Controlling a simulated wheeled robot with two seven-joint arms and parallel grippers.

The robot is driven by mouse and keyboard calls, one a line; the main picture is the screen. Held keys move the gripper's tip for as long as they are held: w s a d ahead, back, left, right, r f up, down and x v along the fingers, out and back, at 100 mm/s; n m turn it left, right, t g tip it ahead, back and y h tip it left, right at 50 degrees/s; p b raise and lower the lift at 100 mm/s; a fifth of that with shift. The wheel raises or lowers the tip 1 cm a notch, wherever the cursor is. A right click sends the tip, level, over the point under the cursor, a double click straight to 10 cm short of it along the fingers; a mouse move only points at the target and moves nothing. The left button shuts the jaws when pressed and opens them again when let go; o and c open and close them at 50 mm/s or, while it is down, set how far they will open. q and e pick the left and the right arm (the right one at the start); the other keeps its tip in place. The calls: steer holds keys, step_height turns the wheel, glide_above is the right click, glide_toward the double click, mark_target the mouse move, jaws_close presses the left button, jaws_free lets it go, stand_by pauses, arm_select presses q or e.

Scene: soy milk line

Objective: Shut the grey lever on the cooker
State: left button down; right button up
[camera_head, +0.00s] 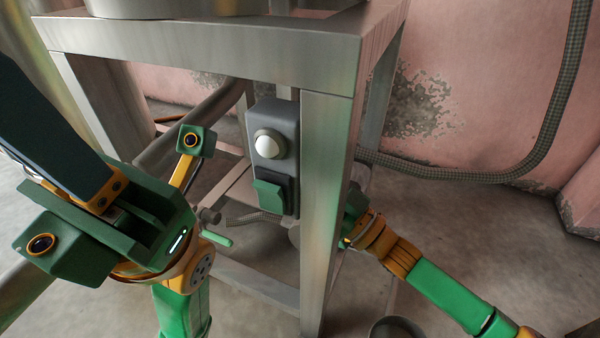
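The cooker's metal stand (200,45) fills the upper middle, with only the base of the vessel (175,8) showing above it. I cannot clearly make out a grey lever. A small dark grey knob (208,215) and a short green rod (216,238) show below the stand, just right of my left wrist. My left gripper (60,130) is raised at the left, left of the stand and apart from it; its finger opening does not show. My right gripper (354,207) is mostly hidden behind the front leg, and its fingertips do not show.
A grey control box (288,130) with a white round button (267,146) and a green switch (269,196) is beside the front leg (322,200). A braided hose (470,178) runs along the pink wall. Bare floor (440,235) lies at the right.

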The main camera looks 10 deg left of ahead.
jaws_close()
stand_by(1.2)
